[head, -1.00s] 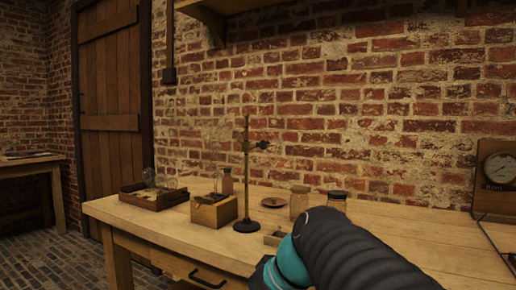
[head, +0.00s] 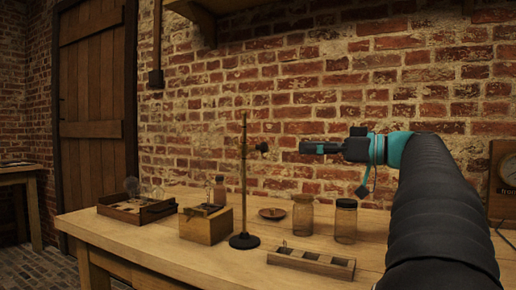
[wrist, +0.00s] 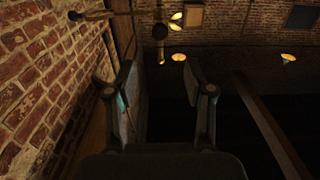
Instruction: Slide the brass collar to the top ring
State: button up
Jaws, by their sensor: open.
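A thin upright brass-coloured rod (head: 244,185) stands on a round dark base on the bench in the head view. The collar is small there; a dark knob (head: 262,147) sticks out to the right at its height, on the rod's upper part. The rings on the rod are too small to make out. My gripper (head: 303,147) points left at about the knob's height, with a gap between them in the picture. In the wrist view my gripper (wrist: 162,68) is open and empty between its fingers. Brass-coloured parts with round ends (wrist: 160,32) show beyond the fingertips.
A wooden box (head: 206,228) and a tray with glass bulbs (head: 125,208) stand left of the rod. A slotted wooden block (head: 310,263), two jars (head: 303,215) (head: 346,222) and a small dish (head: 272,213) stand to the right. The brick wall is close behind.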

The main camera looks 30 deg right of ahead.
aim_at(266, 146)
jog(key=p+x, duration=0.1)
jog(key=x, duration=1.1)
jog(key=shift+a, duration=0.15)
grip_shut()
